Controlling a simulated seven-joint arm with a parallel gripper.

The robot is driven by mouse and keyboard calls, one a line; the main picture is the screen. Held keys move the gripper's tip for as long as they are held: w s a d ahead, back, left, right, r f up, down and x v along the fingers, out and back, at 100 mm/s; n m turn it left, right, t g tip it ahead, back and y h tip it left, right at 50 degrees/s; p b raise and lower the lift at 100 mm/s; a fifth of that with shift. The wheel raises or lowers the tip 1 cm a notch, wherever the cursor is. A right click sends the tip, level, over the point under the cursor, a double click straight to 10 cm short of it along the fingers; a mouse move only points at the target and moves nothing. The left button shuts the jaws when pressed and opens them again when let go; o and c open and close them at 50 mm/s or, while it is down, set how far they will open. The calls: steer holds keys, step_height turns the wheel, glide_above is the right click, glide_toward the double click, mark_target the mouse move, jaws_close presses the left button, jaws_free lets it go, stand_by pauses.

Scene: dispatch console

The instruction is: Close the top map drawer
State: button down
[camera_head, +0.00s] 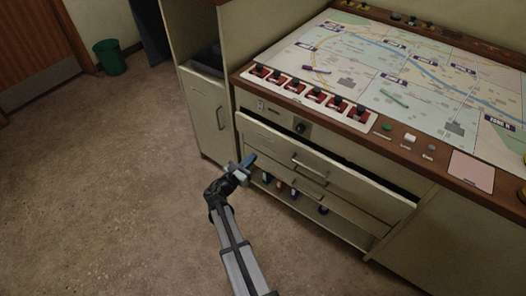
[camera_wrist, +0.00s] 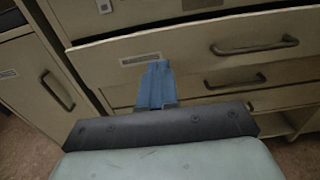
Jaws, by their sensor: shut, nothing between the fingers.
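The top map drawer (camera_head: 330,165) is pulled out of the console front, with a dark gap along its top edge. In the wrist view its cream front (camera_wrist: 200,50) carries a label plate at the left and a dark bar handle (camera_wrist: 255,46). My gripper (camera_head: 249,161) is shut and empty, near the left end of the drawer front. In the wrist view its blue fingertips (camera_wrist: 157,75) overlap the drawer front just below the label. I cannot tell whether they touch it.
Another drawer (camera_head: 300,186) lies below, with an open shelf (camera_head: 310,212) holding several small items under it. A cabinet door (camera_head: 208,115) stands to the left. The map desktop (camera_head: 400,75) overhangs above. The floor (camera_head: 110,190) at left is clear, with a green bin (camera_head: 110,57) far back.

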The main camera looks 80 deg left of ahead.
steer(key=x, duration=1.3)
steer(key=shift+w, duration=0.15)
steer(key=shift+w+a, duration=0.1)
steer(key=shift+a, duration=0.05)
steer(key=shift+x, duration=1.2)
steer(key=v, duration=1.4)
glide_toward(290, 143)
steer(key=x, duration=0.8)
steer(key=shift+w+a, duration=0.15)
steer(key=shift+w, duration=0.05)
steer(key=shift+w+a, duration=0.45)
steer(key=shift+w, duration=0.05)
